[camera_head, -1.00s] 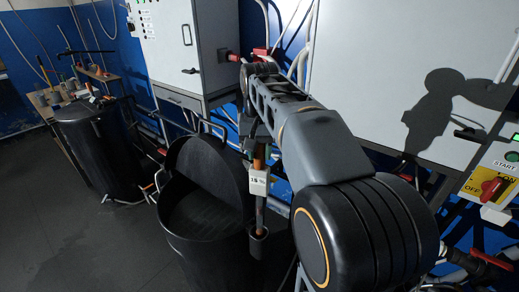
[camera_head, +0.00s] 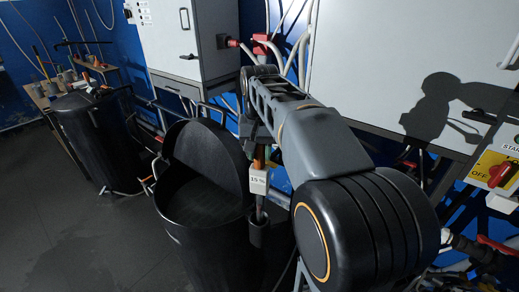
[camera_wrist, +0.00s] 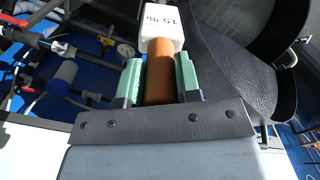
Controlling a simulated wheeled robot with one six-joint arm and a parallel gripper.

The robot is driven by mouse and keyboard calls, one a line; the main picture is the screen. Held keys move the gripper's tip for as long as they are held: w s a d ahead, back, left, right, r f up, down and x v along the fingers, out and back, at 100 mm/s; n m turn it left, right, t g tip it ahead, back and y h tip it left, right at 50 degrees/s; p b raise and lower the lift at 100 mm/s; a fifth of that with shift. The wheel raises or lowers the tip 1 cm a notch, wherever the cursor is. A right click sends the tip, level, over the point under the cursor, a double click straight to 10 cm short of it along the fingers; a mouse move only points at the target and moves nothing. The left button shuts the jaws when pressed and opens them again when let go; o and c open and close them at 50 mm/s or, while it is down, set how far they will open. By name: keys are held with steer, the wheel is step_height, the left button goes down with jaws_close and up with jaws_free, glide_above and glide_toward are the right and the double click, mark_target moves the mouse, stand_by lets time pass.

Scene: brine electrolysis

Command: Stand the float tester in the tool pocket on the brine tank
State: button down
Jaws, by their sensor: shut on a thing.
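My gripper (camera_wrist: 159,78) is shut on the orange handle (camera_wrist: 159,70), with a green-padded finger on each side; the white block (camera_wrist: 162,30) lies beyond the fingertips. The tester hangs upright beside the open black brine tank (camera_head: 190,235). Its rod reaches the mouth of the dark tool pocket (camera_head: 258,236) on the tank's right side. How deep the rod sits in the pocket is hidden.
The tank's raised round lid (camera_head: 208,148) stands close left of the tester. A second black tank (camera_head: 98,135) and a bench with tools stand at the left. Grey cabinets (camera_head: 190,40) and pipes line the back. Open floor (camera_head: 75,235) lies at left front.

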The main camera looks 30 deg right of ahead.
steer(key=shift+f+b, duration=0.85)
steer(key=shift+f, duration=0.6)
steer(key=c, duration=0.7)
jaws_free()
steer(key=shift+c, duration=0.2)
step_height(320, 180, up, 14)
steer(key=shift+f+p, duration=0.1)
steer(key=shift+p, duration=1)
steer(key=s+a+f+n+t, duration=0.1)
steer(key=s+a+f+n, duration=0.1)
steer(key=f, duration=0.5)
steer(key=s+a+f+n+t, duration=0.1)
steer(key=s+a+f, duration=0.2)
steer(key=f, duration=0.5)
steer(key=s+a+f+n+t, duration=0.1)
steer(key=s+a+f+n, duration=0.1)
steer(key=s+f, duration=0.3)
step_height(320, 180, down, 3)
steer(key=shift+a+r+n+t, duration=0.1)
steer(key=shift+a+n+t, duration=0.25)
steer(key=shift+a, duration=0.3)
